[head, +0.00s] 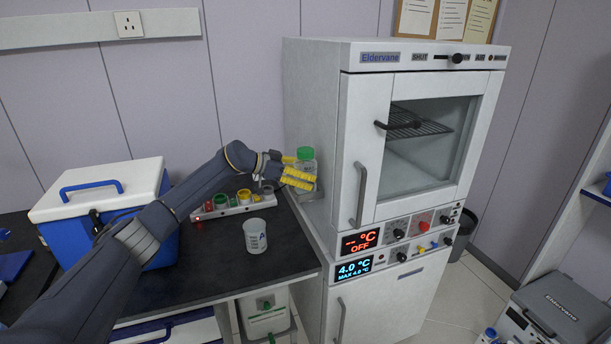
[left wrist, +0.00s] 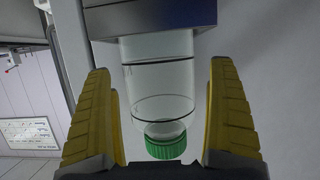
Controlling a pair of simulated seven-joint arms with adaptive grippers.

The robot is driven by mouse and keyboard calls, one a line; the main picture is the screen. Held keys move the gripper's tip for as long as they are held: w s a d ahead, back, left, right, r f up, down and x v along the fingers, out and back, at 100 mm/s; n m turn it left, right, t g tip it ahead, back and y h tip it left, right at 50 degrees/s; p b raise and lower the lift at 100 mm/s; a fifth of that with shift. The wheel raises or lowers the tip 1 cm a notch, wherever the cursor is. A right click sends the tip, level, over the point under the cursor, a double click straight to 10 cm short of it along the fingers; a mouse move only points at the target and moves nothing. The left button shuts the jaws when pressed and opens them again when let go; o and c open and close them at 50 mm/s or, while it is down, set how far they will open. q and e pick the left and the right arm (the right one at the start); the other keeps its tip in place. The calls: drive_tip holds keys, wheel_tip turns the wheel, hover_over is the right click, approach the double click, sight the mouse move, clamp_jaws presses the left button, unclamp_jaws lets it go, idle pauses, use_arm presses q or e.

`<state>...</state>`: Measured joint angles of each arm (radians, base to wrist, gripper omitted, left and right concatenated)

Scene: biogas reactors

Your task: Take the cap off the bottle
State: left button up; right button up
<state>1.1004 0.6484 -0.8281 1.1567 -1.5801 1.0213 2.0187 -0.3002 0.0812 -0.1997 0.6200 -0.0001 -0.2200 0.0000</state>
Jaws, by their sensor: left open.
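A clear bottle (head: 307,168) with a green cap (head: 305,153) stands upright beside the tall oven cabinet, at the back right of the dark bench. My left gripper (head: 297,173) is at the bottle, with its yellow fingers around it. In the left wrist view the bottle (left wrist: 162,85) lies between the two open fingers, with a gap on each side. Its green cap (left wrist: 166,147) is near the palm end and is on the bottle. My right gripper is in neither view.
A blue and white cooler box (head: 100,190) is at the left. The oven cabinet (head: 318,110) closes off the right side.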

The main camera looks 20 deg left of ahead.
sight(305, 163)
use_arm(q)
drive_tip(key=shift+w+d, duration=0.1)
drive_tip(key=shift+c, duration=0.4)
drive_tip(key=c, duration=1.5)
drive_tip(key=shift+c, duration=0.3)
drive_tip(key=shift+r, duration=0.5)
wheel_tip(305, 163, up, 2)
drive_tip(key=shift+r, duration=0.2)
drive_tip(key=s+a, duration=1)
drive_tip(key=a, duration=0.4)
drive_tip(key=shift+s+a, duration=0.3)
